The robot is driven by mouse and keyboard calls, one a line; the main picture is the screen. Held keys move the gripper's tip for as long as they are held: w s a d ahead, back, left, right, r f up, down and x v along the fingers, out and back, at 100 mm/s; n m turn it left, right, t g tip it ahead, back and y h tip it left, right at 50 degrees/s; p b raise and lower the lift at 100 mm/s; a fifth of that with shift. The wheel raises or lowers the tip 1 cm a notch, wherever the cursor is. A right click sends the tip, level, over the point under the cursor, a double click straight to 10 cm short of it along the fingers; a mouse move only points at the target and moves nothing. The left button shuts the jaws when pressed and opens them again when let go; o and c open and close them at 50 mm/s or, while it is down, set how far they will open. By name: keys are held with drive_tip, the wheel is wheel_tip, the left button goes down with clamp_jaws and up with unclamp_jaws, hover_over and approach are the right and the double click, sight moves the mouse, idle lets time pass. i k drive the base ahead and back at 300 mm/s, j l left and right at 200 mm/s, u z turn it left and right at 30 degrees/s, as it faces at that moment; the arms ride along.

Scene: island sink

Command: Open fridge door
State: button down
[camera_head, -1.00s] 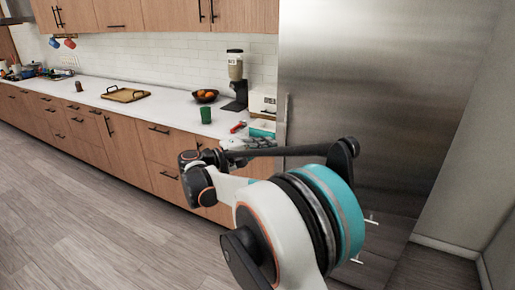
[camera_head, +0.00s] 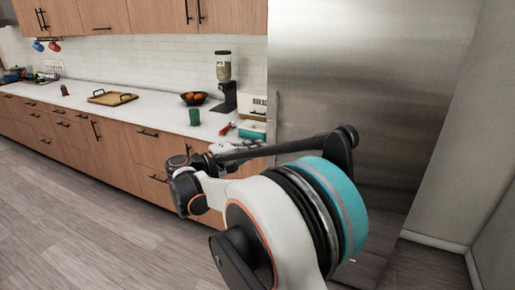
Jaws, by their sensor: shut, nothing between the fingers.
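The fridge (camera_head: 375,85) is a tall brushed-steel front on the right of the head view. Its door looks shut. A thin upright handle (camera_head: 278,116) shows near its left edge, and its lower part is hidden behind my arm. My arm crosses in front of the lower fridge and the counter's end. The fingers of my gripper are not visible; the far part of my arm is mostly hidden behind its nearer links. I cannot tell whether anything of mine touches the handle.
A white counter (camera_head: 155,112) over wooden drawers runs left from the fridge. It bears a green cup (camera_head: 195,117), a fruit bowl (camera_head: 193,98), a dispenser (camera_head: 223,80) and a wooden tray (camera_head: 112,97). Floor (camera_head: 75,205) is clear at left. A wall (camera_head: 455,160) stands close right.

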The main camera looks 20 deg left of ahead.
sight(391, 71)
drive_tip(key=i+j, duration=0.15)
drive_tip(key=j, duration=0.2)
drive_tip(key=i+j, duration=0.35)
drive_tip(key=j, duration=0.3)
drive_tip(key=i+j, duration=0.2)
drive_tip(key=i+j+z, duration=0.1)
drive_tip(key=j, duration=0.35)
drive_tip(key=i, duration=0.05)
